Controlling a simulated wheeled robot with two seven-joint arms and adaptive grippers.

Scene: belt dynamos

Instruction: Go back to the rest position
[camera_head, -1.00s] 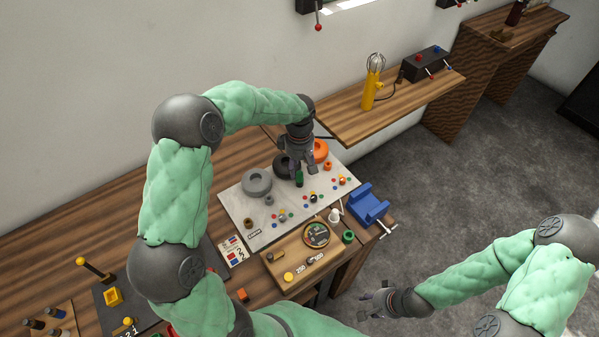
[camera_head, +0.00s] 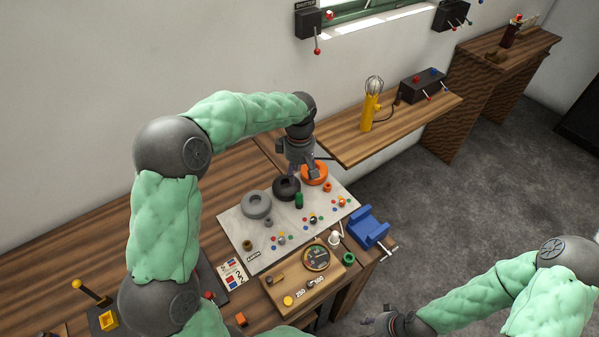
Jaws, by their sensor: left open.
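My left gripper (camera_head: 302,169) points down over the back of the light board (camera_head: 237,228). It is open, with its fingers close to the orange ring (camera_head: 315,175) and the black ring (camera_head: 286,188); I cannot tell whether it touches either. A small green cylinder (camera_head: 299,200) stands on the board just in front of it, apart from the fingers. My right gripper (camera_head: 375,322) is at the bottom edge, partly cut off, over the floor.
A grey ring (camera_head: 257,204) lies on the board. A wooden box (camera_head: 300,292) with a gauge stands in front. A blue vise (camera_head: 368,228) is at the table's right edge. A yellow lamp (camera_head: 368,112) and a black switch box (camera_head: 423,86) stand on the back shelf. Floor at right is clear.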

